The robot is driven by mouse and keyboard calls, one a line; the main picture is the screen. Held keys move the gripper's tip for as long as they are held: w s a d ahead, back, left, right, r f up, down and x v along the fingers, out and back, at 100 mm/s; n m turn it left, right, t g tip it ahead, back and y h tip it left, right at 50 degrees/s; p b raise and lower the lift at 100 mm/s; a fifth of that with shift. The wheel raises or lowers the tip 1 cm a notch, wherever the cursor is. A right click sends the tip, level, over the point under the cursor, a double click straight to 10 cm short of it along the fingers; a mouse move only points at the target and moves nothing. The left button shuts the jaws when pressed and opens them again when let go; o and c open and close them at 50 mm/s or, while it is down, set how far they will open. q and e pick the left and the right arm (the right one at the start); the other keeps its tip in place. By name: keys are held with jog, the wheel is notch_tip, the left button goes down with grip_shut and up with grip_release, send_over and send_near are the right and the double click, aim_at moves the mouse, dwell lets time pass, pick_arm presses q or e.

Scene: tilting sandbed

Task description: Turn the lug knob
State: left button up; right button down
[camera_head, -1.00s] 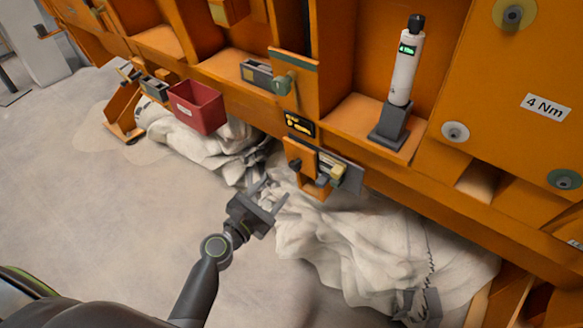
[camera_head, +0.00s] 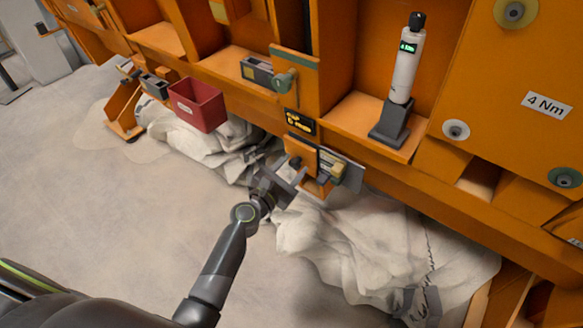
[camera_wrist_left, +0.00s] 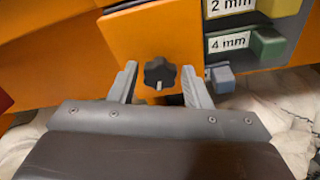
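The lug knob (camera_wrist_left: 160,73) is a black, star-shaped knob on an orange panel. In the head view the lug knob (camera_head: 295,162) shows as a small dark shape on an orange block low on the bench front. My left gripper (camera_head: 284,170) is just in front of that block. In the left wrist view my left gripper (camera_wrist_left: 160,78) is open, with one finger on each side of the knob and a gap on both sides. How deep the fingertips reach around the knob is hard to tell. My right gripper is in neither view.
Right of the knob sit a green block labelled 4 mm (camera_wrist_left: 268,45) and a blue-grey block (camera_wrist_left: 223,78). A red bin (camera_head: 198,104) hangs to the left. A white screwdriver (camera_head: 405,65) stands above right. Pale cloth (camera_head: 345,240) lies below; the floor at left is clear.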

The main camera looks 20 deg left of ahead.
pick_arm(q)
jog(key=c, duration=0.6)
